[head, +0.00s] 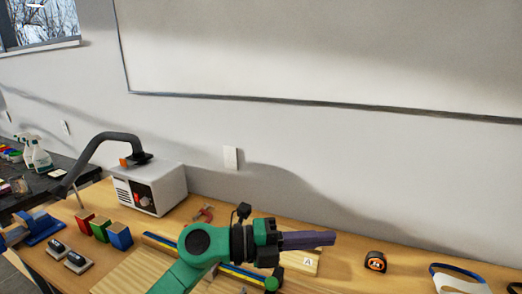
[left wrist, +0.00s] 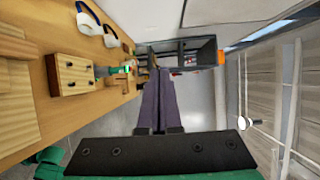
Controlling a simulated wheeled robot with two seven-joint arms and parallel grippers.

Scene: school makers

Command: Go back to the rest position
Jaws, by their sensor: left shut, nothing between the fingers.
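My left gripper (head: 325,239) has purple fingers pressed together, with nothing between them. In the head view its green arm comes up from the bottom centre, and the fingers point right above the wooden workbench (head: 345,275). In the left wrist view the shut fingers (left wrist: 158,78) point away from the camera, over the open space beside the bench edge. I do not see my right gripper in either view.
On the bench stand a grey-white box unit with a black hose (head: 165,186), red, green and blue blocks (head: 100,230), and an orange-black tape measure (head: 375,262). A grey shelf-like unit (left wrist: 195,52) stands beyond the fingers.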

